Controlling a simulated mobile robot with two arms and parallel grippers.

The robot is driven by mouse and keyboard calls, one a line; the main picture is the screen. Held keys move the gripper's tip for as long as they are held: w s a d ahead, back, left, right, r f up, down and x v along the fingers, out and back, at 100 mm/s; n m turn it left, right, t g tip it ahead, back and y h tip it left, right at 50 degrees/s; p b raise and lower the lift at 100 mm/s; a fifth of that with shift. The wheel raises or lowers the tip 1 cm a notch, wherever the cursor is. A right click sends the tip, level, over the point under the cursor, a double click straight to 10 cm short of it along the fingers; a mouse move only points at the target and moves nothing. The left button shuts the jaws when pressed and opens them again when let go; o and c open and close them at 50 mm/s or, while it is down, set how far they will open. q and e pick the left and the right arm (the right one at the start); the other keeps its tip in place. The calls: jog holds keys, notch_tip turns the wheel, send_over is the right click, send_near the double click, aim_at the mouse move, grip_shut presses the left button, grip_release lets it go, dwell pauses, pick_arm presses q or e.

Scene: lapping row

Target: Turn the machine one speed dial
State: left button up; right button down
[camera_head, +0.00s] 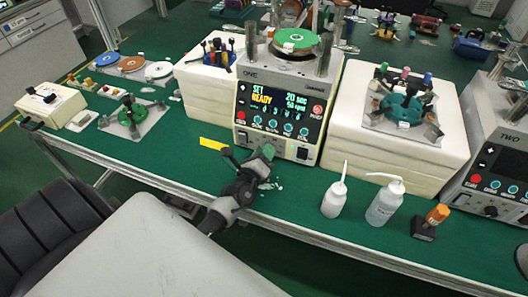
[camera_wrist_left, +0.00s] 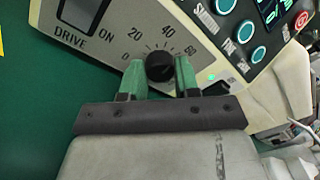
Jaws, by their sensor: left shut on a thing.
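Machine one (camera_head: 248,84) is a grey unit with a lit screen reading SET, READY, 20 sec and 50 rpm. Its speed dial (camera_wrist_left: 160,66) is a round black knob on a printed scale from 0 through 20, 40 and 60. My left gripper (camera_wrist_left: 160,75) is shut on the dial, with a green fingertip on either side. In the head view my left gripper (camera_head: 264,152) is at the machine's lower front and hides the dial. A black DRIVE switch (camera_wrist_left: 85,12) is beside the scale in the wrist view. My right gripper is not in view.
Two white bottles (camera_head: 334,200) (camera_head: 384,203) and an orange-handled tool (camera_head: 437,214) stand right of the gripper on the green bench. A yellow strip (camera_head: 214,144) lies to its left. White blocks (camera_head: 209,95) flank machine one. Machine two (camera_head: 497,170) is at the far right.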

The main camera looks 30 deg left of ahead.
pick_arm(q)
jog(key=shift+m, duration=0.3)
jog(key=o, duration=0.9)
jog(key=shift+o, duration=0.2)
jog(key=shift+s, duration=0.15)
jog(key=s, duration=0.3)
jog(key=s+d, duration=0.1)
jog(key=s, duration=0.2)
jog(key=s+b, duration=0.1)
jog(key=s, duration=0.2)
jog(key=shift+s+d, duration=0.15)
jog(key=shift+d, duration=0.15)
jog(key=shift+s+d, duration=0.1)
jog(key=shift+s, duration=0.5)
